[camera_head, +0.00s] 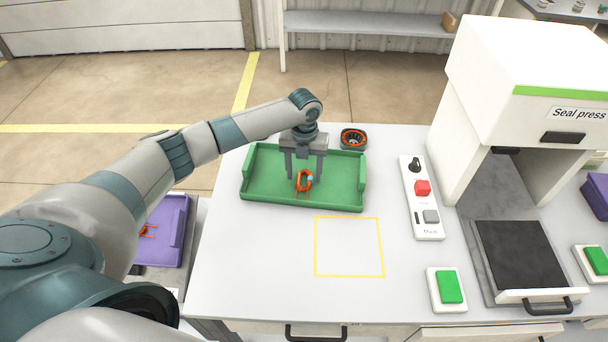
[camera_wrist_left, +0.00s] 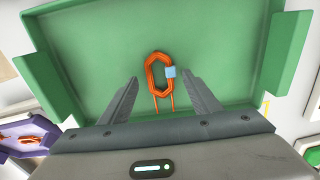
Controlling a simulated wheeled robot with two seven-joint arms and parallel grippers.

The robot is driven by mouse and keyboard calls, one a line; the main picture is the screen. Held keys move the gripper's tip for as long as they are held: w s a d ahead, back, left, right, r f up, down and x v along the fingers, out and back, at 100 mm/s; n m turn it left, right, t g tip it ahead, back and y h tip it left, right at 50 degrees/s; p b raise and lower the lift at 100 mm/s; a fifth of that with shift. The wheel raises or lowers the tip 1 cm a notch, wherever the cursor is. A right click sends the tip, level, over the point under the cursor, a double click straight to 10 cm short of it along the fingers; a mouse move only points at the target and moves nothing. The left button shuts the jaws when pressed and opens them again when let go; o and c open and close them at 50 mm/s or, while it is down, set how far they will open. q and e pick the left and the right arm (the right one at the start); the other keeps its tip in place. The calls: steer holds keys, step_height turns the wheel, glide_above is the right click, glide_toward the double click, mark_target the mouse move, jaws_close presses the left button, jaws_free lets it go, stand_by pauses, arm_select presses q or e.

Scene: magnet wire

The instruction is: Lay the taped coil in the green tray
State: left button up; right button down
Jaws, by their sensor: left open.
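The taped coil (camera_head: 304,182) is an orange wire loop with a light blue tape patch and two loose ends. It lies on the floor of the green tray (camera_head: 262,170), near the middle. The coil (camera_wrist_left: 157,74) also shows in the left wrist view, apart from both fingers, with its ends pointing toward the gripper. My left gripper (camera_head: 304,180) is over the tray, open and empty, with its fingers (camera_wrist_left: 160,95) on either side of the coil's loose ends. Whether the fingertips touch the tray floor is unclear. My right gripper is not in view.
A purple tray (camera_head: 177,225) with orange wire stands at the left. A dark round spool (camera_head: 353,138) sits behind the green tray. A yellow outlined square (camera_head: 349,247) on the table is empty. A switch panel (camera_head: 421,197) and the seal press (camera_head: 545,90) stand at the right.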

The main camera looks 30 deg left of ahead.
mark_target(304, 178)
arm_select(q)
step_height(304, 178, up, 11)
steer(key=b, duration=0.3)
steer(key=shift+r, duration=0.1)
stand_by(0.7)
